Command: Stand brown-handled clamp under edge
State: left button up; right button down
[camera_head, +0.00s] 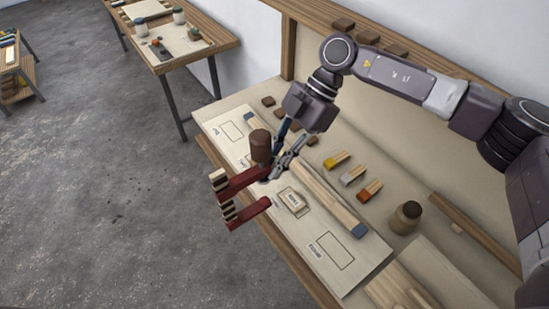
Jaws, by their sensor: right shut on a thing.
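The clamp (243,183) has red jaws and a dark brown cylindrical handle (261,145). My right gripper (272,174) is shut on it, near the handle end of the red jaws. The red jaws point left and overhang the front edge of the workbench, with pale and dark striped pieces at their tips. The handle stands roughly upright. I cannot tell whether the clamp touches the board (341,284) or the bench edge beneath it. My left gripper is not in view.
A long pale plywood strip (318,195) with blue ends lies on the board behind the clamp. Open floor lies left.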

jog(key=shift+f+b, duration=3.95)
jog(key=shift+f, duration=3.6)
jog(key=shift+d+r, duration=0.1)
jog(key=shift+d, duration=0.1)
jog(key=shift+w+r+p, duration=0.1)
jog(key=shift+r+p, duration=0.05)
jog(key=shift+p, duration=0.65)
jog(key=shift+w+d+b, duration=0.2)
jog(key=shift+w+d, duration=0.45)
jog(key=shift+d, duration=0.2)
jog(key=shift+w+d+b, duration=0.2)
jog(key=shift+w+d, duration=0.45)
jog(key=shift+d, duration=0.2)
jog(key=shift+d, duration=0.1)
